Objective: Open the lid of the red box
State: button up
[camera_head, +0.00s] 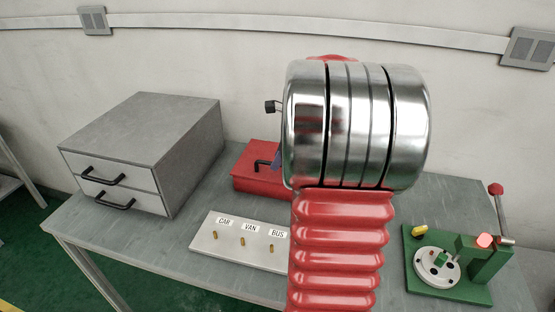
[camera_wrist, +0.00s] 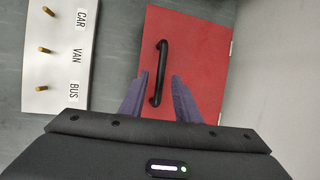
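The red box (camera_head: 262,160) stands at the back of the table, partly hidden behind my arm in the head view. Its lid is shut. In the wrist view the red lid (camera_wrist: 195,40) fills the middle, with a black bar handle (camera_wrist: 158,72) on it. My gripper (camera_wrist: 158,80) is open above the lid, its two purple fingers apart on either side of the handle's lower end in that view. I cannot tell whether the fingers touch the handle. In the head view only a sliver of a finger shows beside my arm.
A grey two-drawer cabinet (camera_head: 150,145) stands to the left of the box. A white board (camera_head: 225,250) with pegs labelled CAR, VAN and BUS lies in front. A green fixture (camera_head: 450,290) with a red-knobbed lever is at the right. The wall is close behind.

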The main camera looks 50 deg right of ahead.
jog(key=shift+w+f, duration=0.2)
jog(key=shift+f, duration=0.3)
grip_shut()
jog(key=shift+a, duration=0.1)
dwell(0.3)
